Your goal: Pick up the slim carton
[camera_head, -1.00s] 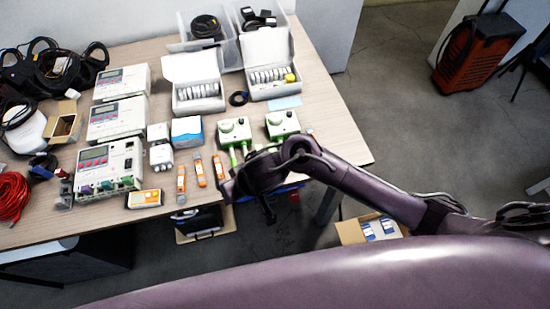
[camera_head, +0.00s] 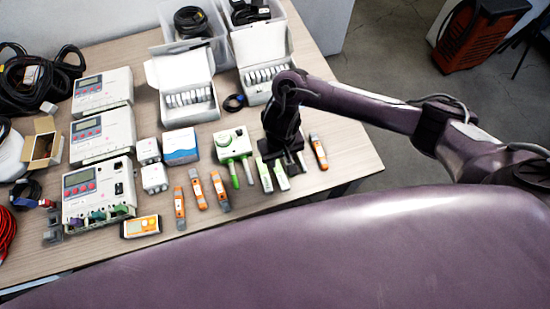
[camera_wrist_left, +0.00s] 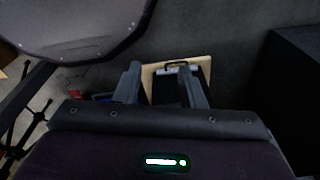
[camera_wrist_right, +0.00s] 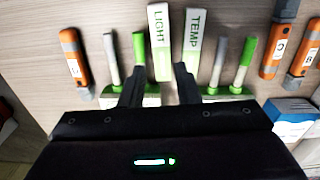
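No item is plainly marked as the slim carton. Two slim white-and-green box-like pieces lie side by side, marked LIGHT (camera_wrist_right: 158,38) and TEMP (camera_wrist_right: 195,42) in the right wrist view. In the head view they show as LIGHT (camera_head: 281,178) and TEMP (camera_head: 265,176), near the table's front edge. My right gripper (camera_wrist_right: 160,82) is open above the table. LIGHT's near end lines up with the finger gap; TEMP is beside the right-hand finger. The right gripper also shows in the head view (camera_head: 284,158). My left gripper (camera_wrist_left: 163,82) is open and empty, away from the tabletop.
A green-topped device (camera_head: 232,143) with probes stands left of my right gripper. Orange testers (camera_head: 197,188) lie left, another orange one (camera_head: 319,152) right. A blue-white box (camera_head: 181,146) and white meters (camera_head: 98,190) stand further left. Open white boxes (camera_head: 183,85) are behind.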

